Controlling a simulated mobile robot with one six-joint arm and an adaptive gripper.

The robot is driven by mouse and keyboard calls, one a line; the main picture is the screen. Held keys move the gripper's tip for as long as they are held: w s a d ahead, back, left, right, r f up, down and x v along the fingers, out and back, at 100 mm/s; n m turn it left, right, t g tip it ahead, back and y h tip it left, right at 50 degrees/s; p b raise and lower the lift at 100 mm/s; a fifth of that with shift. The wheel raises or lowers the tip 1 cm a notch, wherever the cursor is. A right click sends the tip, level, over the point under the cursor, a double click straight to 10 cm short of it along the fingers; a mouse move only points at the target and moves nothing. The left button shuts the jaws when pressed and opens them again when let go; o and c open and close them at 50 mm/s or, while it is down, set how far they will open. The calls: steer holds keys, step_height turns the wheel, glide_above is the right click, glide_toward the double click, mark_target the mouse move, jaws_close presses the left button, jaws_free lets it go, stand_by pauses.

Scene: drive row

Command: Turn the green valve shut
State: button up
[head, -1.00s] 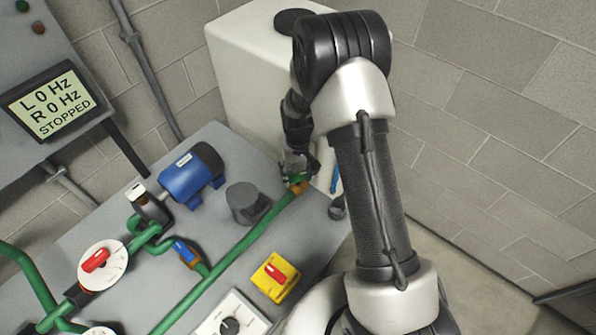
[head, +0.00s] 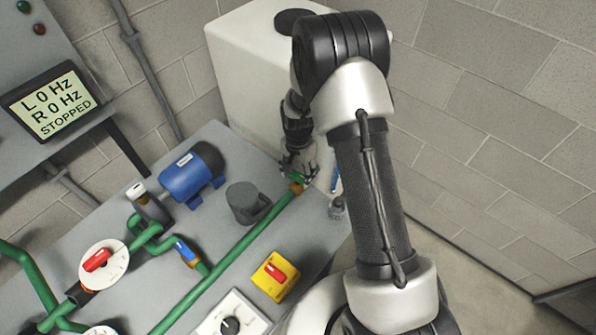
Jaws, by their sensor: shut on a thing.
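The green valve (head: 299,179) sits at the far right end of the long green pipe (head: 232,255), near the bench's back right edge. Its small green handle shows between my fingers, above a brass-coloured body (head: 296,189). My gripper (head: 298,172) is at the valve, reaching down from the arm above, and is shut on the green handle. The fingers hide part of the handle, so its exact angle to the pipe is hard to tell.
A grey round part (head: 246,202) and a blue motor (head: 190,172) stand left of the valve. A yellow box with a red switch (head: 274,277) is nearer. A white tank (head: 240,75) stands behind. A display (head: 55,103) reads L 0 Hz, R 0 Hz, STOPPED.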

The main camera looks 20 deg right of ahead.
mark_target(298, 174)
steer(key=shift+m, duration=0.6)
steer(key=o, duration=1.1)
steer(key=shift+c, duration=0.2)
steer(key=shift+r, duration=0.1)
step_height(298, 174, up, 12)
stand_by(0.3)
